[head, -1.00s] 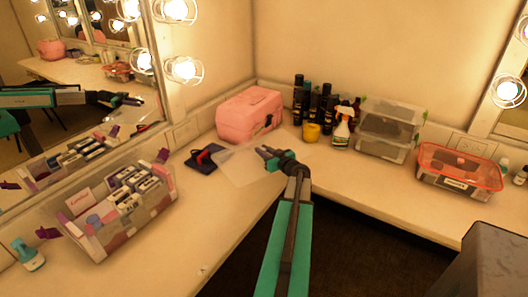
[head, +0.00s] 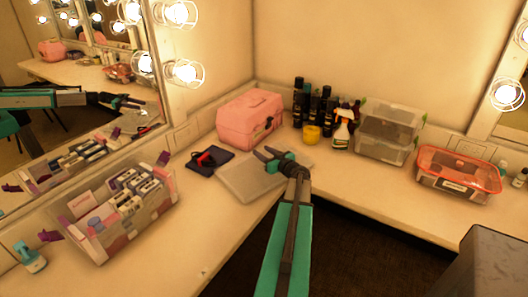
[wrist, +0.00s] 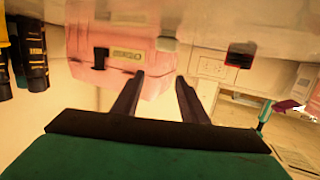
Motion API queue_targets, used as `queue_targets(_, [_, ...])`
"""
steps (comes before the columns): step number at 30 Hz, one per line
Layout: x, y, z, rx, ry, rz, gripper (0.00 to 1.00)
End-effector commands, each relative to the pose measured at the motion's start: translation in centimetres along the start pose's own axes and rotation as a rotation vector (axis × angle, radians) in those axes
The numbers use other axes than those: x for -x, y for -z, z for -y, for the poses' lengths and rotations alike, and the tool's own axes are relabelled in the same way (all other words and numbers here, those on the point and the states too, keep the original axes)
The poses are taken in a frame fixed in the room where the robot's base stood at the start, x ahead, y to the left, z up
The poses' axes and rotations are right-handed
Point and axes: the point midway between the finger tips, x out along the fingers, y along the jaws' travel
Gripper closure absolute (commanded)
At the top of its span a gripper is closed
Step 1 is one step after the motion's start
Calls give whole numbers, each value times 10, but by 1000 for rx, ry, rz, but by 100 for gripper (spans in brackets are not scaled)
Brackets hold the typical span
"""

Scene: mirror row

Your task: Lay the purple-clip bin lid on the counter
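The bin lid (head: 240,183) is a flat, translucent grey sheet. In the head view it lies on the counter (head: 325,180) in front of the pink case. My gripper (head: 268,154) is just above its far right part. In the wrist view the fingers (wrist: 160,78) stand apart, with nothing visible between them. The purple-clip bin (head: 150,215) is a clear tub at the left, lidless, with purple clips folded outward and white boxes and packets inside.
A dark pad (head: 207,166) with a red and black item lies left of the lid. The pink case (head: 250,120), also in the wrist view (wrist: 110,40), stands behind. Bottles, a yellow cup (head: 311,133), stacked clear bins (head: 388,138) and an orange-lidded bin (head: 456,178) stand right.

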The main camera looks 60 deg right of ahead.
Motion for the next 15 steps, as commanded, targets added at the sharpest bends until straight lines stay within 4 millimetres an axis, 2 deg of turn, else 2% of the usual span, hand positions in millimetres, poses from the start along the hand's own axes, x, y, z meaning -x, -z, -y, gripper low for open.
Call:
queue_targets(4, [1,7,0,-1,0,0,60])
queue_targets(15, [40,2,0,0,-2,0,60])
